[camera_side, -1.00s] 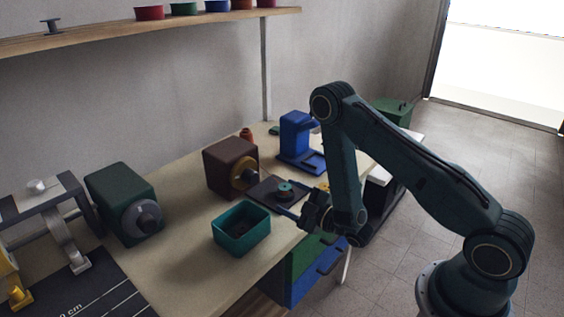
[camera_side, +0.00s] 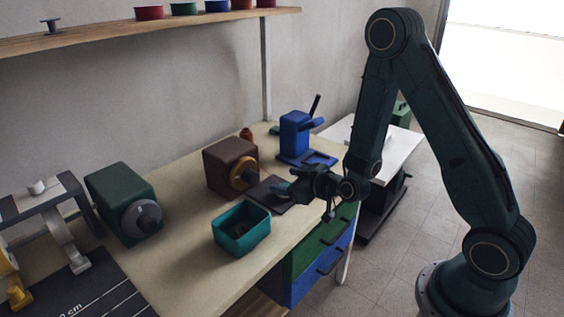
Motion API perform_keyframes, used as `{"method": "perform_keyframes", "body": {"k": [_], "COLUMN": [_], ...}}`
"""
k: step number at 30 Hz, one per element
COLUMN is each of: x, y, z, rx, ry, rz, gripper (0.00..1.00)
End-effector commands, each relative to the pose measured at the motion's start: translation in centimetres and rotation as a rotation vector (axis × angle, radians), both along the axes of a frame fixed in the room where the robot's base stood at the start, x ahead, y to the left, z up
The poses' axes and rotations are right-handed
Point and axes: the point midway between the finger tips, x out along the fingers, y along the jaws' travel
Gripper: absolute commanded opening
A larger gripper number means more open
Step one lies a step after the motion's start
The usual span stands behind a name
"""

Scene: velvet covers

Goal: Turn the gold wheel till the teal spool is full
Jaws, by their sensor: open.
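The gold wheel (camera_side: 243,175) is on the right face of a brown box (camera_side: 222,160) on the bench. A dark flat plate (camera_side: 262,188) lies just right of the wheel. The small teal piece seen on this plate earlier, possibly the teal spool, is at least partly hidden near my gripper. My gripper (camera_side: 292,190) is over the plate's right side, right of the gold wheel and apart from it. It is open; its fingers are small and dark, and I cannot tell whether anything is between them.
A teal open bin (camera_side: 241,229) stands in front of the brown box. A blue press-like device (camera_side: 298,140) with a raised lever stands behind the plate. A green box with a grey dial (camera_side: 128,203) is at left. Bare bench lies between them.

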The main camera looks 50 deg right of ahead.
Motion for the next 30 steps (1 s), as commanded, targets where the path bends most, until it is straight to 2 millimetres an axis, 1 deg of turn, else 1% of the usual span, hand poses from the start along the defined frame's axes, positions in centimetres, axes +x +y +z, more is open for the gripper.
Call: {"method": "perform_keyframes", "body": {"k": [1, 5, 12, 17, 23, 30], "x": [0.0, -0.1, 0.0, 0.5, 2.0, 4.7], "y": [0.2, 0.7, 0.8, 0.8, 0.7, 0.6], "z": [0.4, 0.6, 0.6, 0.3, -0.3, -1.4], "rx": [0.022, 0.056, 0.059, 0.058, 0.056, 0.057], "ry": [0.004, 0.016, 0.018, 0.017, 0.017, 0.018], "rz": [0.004, 0.010, 0.012, 0.012, 0.014, 0.014], "gripper": [0.61, 0.61, 0.61, 0.61, 0.61, 0.61]}}
